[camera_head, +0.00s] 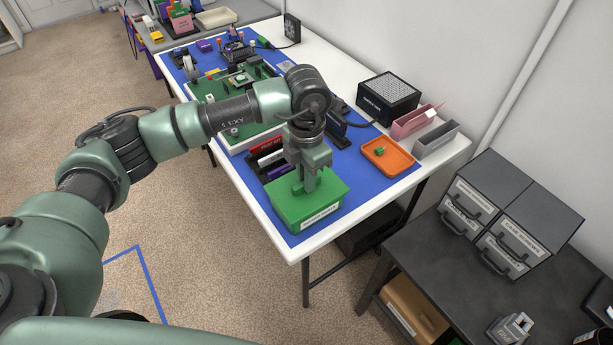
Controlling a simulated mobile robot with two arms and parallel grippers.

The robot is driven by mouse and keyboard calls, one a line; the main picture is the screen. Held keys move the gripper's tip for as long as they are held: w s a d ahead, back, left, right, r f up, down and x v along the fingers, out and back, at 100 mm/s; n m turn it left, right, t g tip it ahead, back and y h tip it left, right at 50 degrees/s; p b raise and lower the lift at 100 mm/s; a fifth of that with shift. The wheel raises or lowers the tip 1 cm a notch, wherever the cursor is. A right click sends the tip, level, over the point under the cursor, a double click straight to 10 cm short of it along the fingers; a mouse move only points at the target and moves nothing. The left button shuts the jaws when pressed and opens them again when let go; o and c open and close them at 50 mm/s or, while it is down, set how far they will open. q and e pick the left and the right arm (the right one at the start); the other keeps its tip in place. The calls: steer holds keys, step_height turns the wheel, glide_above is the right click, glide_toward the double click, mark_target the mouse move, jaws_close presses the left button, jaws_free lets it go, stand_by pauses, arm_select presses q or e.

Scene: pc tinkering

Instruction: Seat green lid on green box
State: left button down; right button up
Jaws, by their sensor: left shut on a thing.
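The green box (305,219) stands at the near corner of the white table, on the blue mat, with a white label on its front. The green lid (328,191) lies over the top of the box. My left gripper (305,186) points down from above and is shut on the lid near its middle. I cannot tell from this view whether the lid sits fully down on the rim. The inside of the box is hidden. My right gripper is not in view.
An orange tray (401,163) with a small green piece stands to the right. Dark holders (262,160) stand just behind the box. Pink (409,124) and grey bins (436,139) line the table's right edge. A dark side table (448,262) carries grey drawer units (511,214).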

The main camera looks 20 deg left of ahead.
arm_select(q)
steer(key=shift+f+b, duration=0.35)
steer(key=shift+f, duration=0.15)
steer(key=c, duration=1.7)
jaws_free()
steer(key=shift+c, duration=0.2)
steer(key=o, duration=0.6)
steer(key=shift+c, duration=0.2)
steer(key=shift+r, duration=0.15)
steer(key=shift+r+p, duration=2.25)
steer(key=shift+r, duration=1.65)
